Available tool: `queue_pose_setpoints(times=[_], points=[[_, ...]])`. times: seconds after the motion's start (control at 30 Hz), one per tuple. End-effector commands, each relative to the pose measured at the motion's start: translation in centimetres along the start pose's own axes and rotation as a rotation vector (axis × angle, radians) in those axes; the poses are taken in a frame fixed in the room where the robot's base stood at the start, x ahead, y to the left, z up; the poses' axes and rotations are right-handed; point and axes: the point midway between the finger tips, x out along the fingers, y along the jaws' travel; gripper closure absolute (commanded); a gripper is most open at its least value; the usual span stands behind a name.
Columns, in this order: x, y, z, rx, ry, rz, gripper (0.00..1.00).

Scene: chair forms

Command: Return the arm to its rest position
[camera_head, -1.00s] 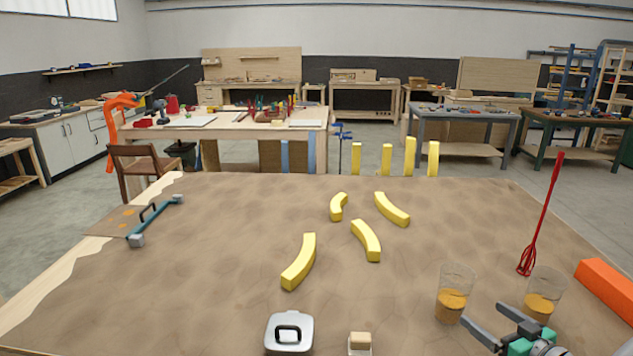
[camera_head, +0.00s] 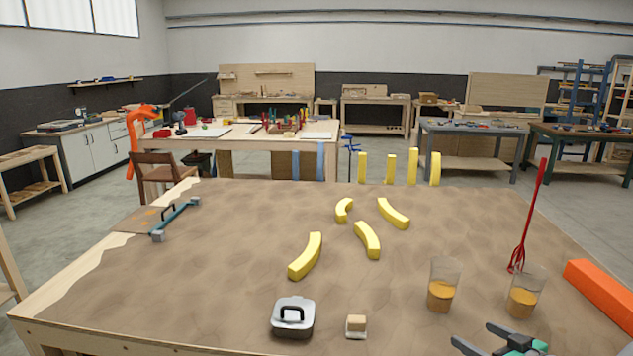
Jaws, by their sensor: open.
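My gripper (camera_head: 487,345) is at the bottom right of the head view. Its two dark fingers are spread apart with nothing between them. It is near the front of the brown-covered table (camera_head: 230,255), in front of two clear cups with orange-brown contents, the left cup (camera_head: 441,290) and the right cup (camera_head: 523,295). The rest of my arm is cut off by the lower edge of the picture.
Several yellow curved pieces (camera_head: 306,256) lie mid-table. A silver box with a black handle (camera_head: 293,318) and a small block (camera_head: 356,324) are at the front. A red whisk-like tool (camera_head: 528,220) and an orange bar (camera_head: 603,290) are at right.

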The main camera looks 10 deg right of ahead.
Motion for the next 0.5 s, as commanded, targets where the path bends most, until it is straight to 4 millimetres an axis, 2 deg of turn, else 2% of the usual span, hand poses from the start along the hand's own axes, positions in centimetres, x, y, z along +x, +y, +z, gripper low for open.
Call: queue_pose_setpoints(times=[0.17,0.27,0.37,0.47,0.5], points=[[3.1,-4.1,-0.5,0.001,-0.13,-0.072,0.08],[4.9,-7.4,-0.6,0.002,-0.233,-0.113,0.08],[6.3,-11.4,-0.6,0.001,-0.352,-0.144,0.08],[7.0,-16.2,-0.6,-0.004,-0.493,-0.159,0.08],[6.9,-18.5,-0.6,-0.009,-0.556,-0.155,0.08]])
